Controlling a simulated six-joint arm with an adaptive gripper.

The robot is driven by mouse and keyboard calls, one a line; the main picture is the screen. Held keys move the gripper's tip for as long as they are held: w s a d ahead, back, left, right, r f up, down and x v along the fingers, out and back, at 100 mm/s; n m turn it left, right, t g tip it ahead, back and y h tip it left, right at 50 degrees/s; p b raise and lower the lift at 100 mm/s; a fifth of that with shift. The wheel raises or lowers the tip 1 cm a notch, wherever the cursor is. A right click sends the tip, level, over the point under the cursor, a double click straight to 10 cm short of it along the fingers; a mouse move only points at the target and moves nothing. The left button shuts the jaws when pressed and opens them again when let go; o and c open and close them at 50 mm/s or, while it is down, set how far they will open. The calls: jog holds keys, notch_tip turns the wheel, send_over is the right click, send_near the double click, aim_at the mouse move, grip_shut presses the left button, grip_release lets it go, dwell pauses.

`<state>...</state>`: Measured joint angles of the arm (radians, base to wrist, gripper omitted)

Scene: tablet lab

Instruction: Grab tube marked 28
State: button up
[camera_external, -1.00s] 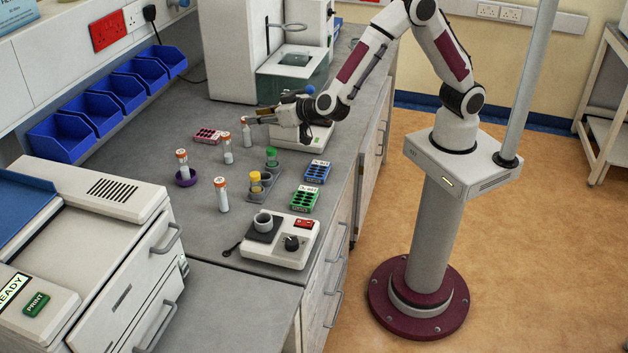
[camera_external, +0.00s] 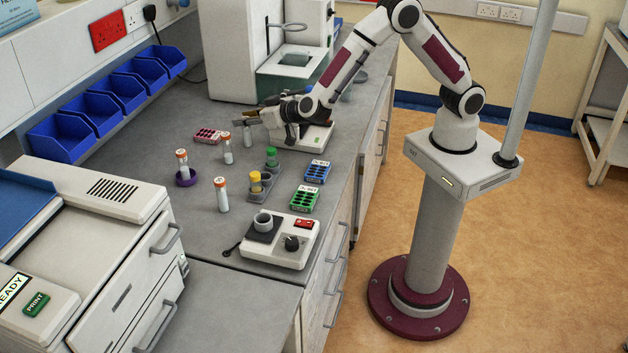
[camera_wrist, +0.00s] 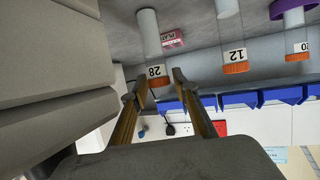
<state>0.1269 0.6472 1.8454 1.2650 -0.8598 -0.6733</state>
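The tube marked 28 is a white tube (camera_wrist: 148,32) with an orange cap and a white label, seen upside down in the wrist view. In the external view its lower body (camera_external: 247,139) stands upright on the bench, with its top hidden behind my fingers. My gripper (camera_external: 243,122) is open and reaches over the bench at the tube's top. In the wrist view the fingertips of my gripper (camera_wrist: 159,83) lie either side of the orange cap; I cannot tell whether they touch it.
Another capped tube stands in a purple ring (camera_external: 186,179), and one more tube (camera_external: 222,198) is nearer. A pink rack (camera_external: 207,136) is behind, blue bins (camera_external: 98,112) line the wall, and a yellow-capped vial (camera_external: 256,180) stands in front.

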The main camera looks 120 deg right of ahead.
dwell(0.5)
jog(key=c, duration=0.8)
jog(key=shift+r, duration=0.15)
jog(key=shift+r, duration=4.85)
